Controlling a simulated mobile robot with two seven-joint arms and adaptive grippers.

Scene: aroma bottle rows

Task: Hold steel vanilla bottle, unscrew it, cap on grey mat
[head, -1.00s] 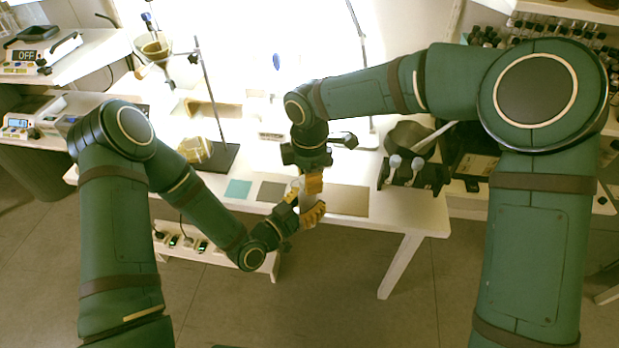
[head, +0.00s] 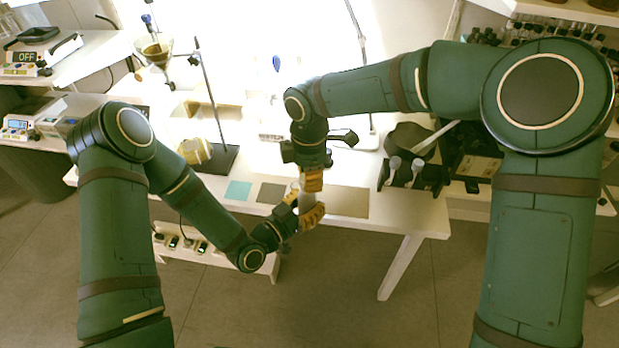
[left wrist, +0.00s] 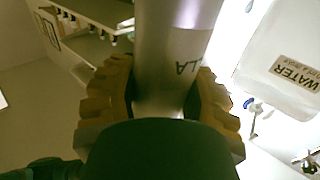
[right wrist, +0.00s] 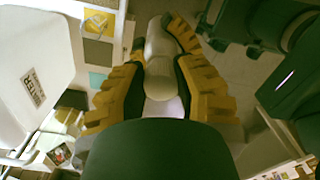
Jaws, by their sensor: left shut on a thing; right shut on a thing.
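The steel vanilla bottle (head: 306,196) is held in the air in front of the table's front edge. My left gripper (head: 312,216) is shut around its body; the left wrist view shows the grey metal body (left wrist: 172,70) with the letters "LLA". My right gripper (head: 312,181) comes from above and is shut at the bottle's top end. In the right wrist view the rounded pale cap (right wrist: 160,80) lies between the yellow fingers. Whether cap and bottle are apart is hard to tell. The grey mat (head: 271,192) lies bare on the table, left of the grippers.
A stand with a funnel (head: 155,50) is at the back left. A dark rack with spoons (head: 412,175) and a dark bowl (head: 408,140) stand at the right.

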